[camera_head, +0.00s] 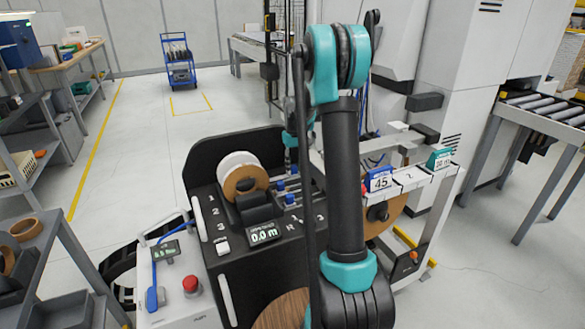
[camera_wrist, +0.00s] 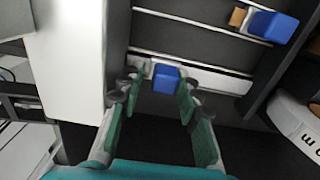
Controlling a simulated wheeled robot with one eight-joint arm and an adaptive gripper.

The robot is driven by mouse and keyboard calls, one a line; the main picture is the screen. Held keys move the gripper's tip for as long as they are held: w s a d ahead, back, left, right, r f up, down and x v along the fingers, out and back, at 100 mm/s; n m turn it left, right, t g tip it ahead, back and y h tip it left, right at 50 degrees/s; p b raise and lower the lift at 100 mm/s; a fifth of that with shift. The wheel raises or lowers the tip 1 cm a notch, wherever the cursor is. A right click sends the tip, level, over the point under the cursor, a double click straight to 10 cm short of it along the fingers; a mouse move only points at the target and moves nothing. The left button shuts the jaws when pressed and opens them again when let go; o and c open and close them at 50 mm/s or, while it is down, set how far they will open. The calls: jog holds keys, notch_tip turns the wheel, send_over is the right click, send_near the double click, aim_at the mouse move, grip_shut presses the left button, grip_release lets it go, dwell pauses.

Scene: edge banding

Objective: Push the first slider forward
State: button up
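A blue slider knob (camera_wrist: 165,79) sits on a pale rail in the wrist view. My gripper (camera_wrist: 157,92) has its two green fingers spread apart, one on each side of this knob. The right finger is very close to the knob, and a gap shows on the left; I cannot tell if they touch. A second blue knob (camera_wrist: 272,26) is on another rail at the upper right. In the head view, small blue knobs (camera_head: 281,185) show on the machine's black top, beside my arm. The gripper's fingertips are hard to make out there. I cannot tell which knob is first.
The black machine (camera_head: 226,269) carries a white-and-brown roll (camera_head: 240,176) and a display (camera_head: 264,233) near the rails. A white wall (camera_wrist: 70,60) stands close left of my fingers.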

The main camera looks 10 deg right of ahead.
aim_at(295, 166)
dwell(0.3)
notch_tip(295, 166, up, 12)
dwell(0.5)
